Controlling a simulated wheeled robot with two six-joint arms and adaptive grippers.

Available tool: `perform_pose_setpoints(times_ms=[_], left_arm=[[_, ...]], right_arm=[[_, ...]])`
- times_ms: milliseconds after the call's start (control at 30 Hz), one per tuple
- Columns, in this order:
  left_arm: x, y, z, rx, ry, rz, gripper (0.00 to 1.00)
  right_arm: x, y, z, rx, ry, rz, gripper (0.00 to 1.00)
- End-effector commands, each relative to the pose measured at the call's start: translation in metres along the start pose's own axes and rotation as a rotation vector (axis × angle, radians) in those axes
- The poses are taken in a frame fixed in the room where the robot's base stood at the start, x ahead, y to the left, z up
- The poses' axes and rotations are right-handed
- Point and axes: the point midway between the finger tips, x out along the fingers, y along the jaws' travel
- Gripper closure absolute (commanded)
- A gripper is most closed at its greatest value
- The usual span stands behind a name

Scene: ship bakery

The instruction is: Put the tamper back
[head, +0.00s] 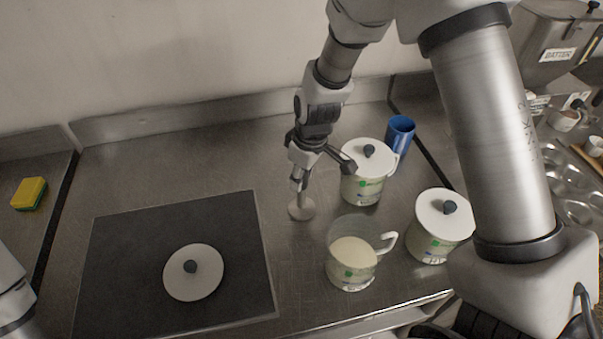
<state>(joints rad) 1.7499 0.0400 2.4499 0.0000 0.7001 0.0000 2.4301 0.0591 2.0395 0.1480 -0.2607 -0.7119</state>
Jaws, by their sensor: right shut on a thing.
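The tamper (301,208) has a thin stem and a pale round foot. My right gripper (299,175) is shut on its upper part and holds it upright, foot down, between the dark mat and the jars. I cannot tell whether the foot touches the counter. A blue cup (399,131) stands at the back right, behind the lidded jar; its inside looks empty. Of my left arm only a link shows at the lower left edge; its gripper is out of view.
An open clear jug (353,262) with pale contents stands right of the tamper. Two white-lidded jars (361,188) (433,246) stand nearby. A loose lid (193,273) lies on the dark mat (120,245). A sponge (29,193) lies far left. The back-left counter is clear.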

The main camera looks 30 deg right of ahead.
Motion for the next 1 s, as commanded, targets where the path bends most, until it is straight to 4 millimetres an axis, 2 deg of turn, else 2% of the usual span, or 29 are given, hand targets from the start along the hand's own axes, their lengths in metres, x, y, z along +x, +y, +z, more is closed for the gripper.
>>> perform_pose_setpoints(times_ms=[200, 233, 300, 567, 700, 867, 1000], left_arm=[[0.004, 0.000, 0.000, 0.000, 0.000, 0.000, 0.48], [0.004, 0.000, 0.000, 0.000, 0.000, 0.000, 0.48], [0.003, 0.000, 0.000, 0.000, 0.000, 0.000, 0.48], [0.003, 0.000, 0.000, 0.000, 0.000, 0.000, 0.48], [0.001, 0.000, 0.000, 0.000, 0.000, 0.000, 0.48], [0.005, 0.000, 0.000, 0.000, 0.000, 0.000, 0.48], [0.010, 0.000, 0.000, 0.000, 0.000, 0.000, 0.48]], right_arm=[[0.004, 0.000, 0.000, 0.000, 0.000, 0.000, 1.00], [0.004, 0.000, 0.001, 0.000, 0.000, 0.000, 0.64], [0.003, 0.000, 0.000, 0.000, 0.000, 0.000, 0.43], [0.003, 0.000, 0.000, 0.000, 0.000, 0.000, 0.43], [-0.006, 0.000, -0.001, -0.001, 0.003, 0.001, 0.43], [-0.039, 0.001, -0.002, -0.001, 0.007, 0.003, 0.43], [-0.076, 0.001, -0.001, -0.002, 0.006, 0.003, 0.43]])
